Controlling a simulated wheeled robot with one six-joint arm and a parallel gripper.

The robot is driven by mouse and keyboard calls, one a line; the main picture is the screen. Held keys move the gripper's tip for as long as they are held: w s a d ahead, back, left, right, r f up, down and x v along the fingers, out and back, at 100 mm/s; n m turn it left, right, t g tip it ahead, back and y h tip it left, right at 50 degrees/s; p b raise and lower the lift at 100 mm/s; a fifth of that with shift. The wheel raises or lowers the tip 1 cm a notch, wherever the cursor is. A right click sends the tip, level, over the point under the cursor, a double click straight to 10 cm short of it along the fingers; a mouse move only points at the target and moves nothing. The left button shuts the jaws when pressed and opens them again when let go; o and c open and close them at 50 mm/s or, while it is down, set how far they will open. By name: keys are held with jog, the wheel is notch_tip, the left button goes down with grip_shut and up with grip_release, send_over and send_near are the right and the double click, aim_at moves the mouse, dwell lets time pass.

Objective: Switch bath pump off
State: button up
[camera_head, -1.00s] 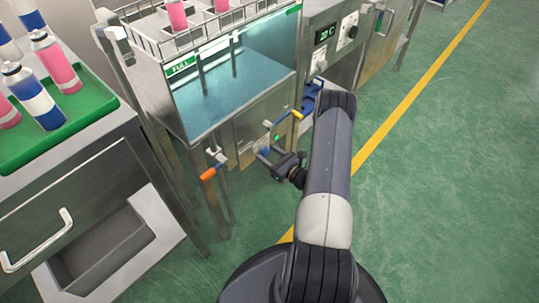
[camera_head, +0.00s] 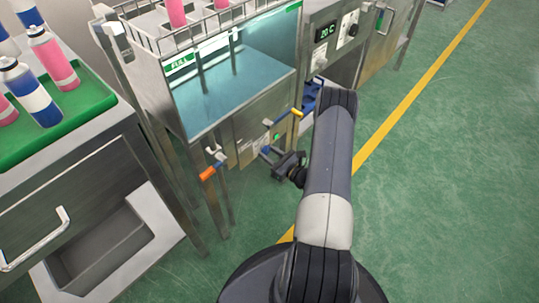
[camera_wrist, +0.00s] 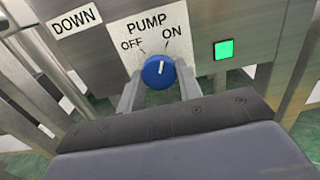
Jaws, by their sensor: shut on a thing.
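The blue pump knob (camera_wrist: 159,72) is on a metal panel below a PUMP label (camera_wrist: 147,27), with OFF on the left and ON on the right. Its white mark points up and slightly right, toward the ON tick. A square green lamp (camera_wrist: 223,49) to its right is lit, and it also shows in the head view (camera_head: 276,136). My gripper (camera_wrist: 159,84) is shut on the knob, one finger on each side. In the head view my gripper (camera_head: 268,154) is at the lower front of the bath (camera_head: 225,90); the knob is small there.
An orange-handled valve (camera_head: 207,173) sticks out left of my gripper, and a yellow-handled one (camera_head: 297,113) sits above right. A green tray (camera_head: 75,122) with several cans stands on a cabinet at left. Green floor (camera_head: 430,190) is open at right.

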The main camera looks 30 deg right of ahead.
jog(key=n+b, duration=0.1)
jog(key=n, duration=0.1)
jog(key=n+b, duration=0.4)
jog(key=shift+f, duration=0.25)
jog(key=n+b, duration=0.4)
jog(key=shift+r+n, duration=0.2)
jog(key=shift+n, duration=0.2)
jog(key=o, duration=1)
jog(key=shift+c, duration=0.2)
jog(key=shift+d+r, duration=0.1)
jog(key=p+v, duration=0.2)
jog(key=v, duration=0.8)
jog(key=shift+s, duration=0.4)
jog(key=shift+w+d, duration=0.1)
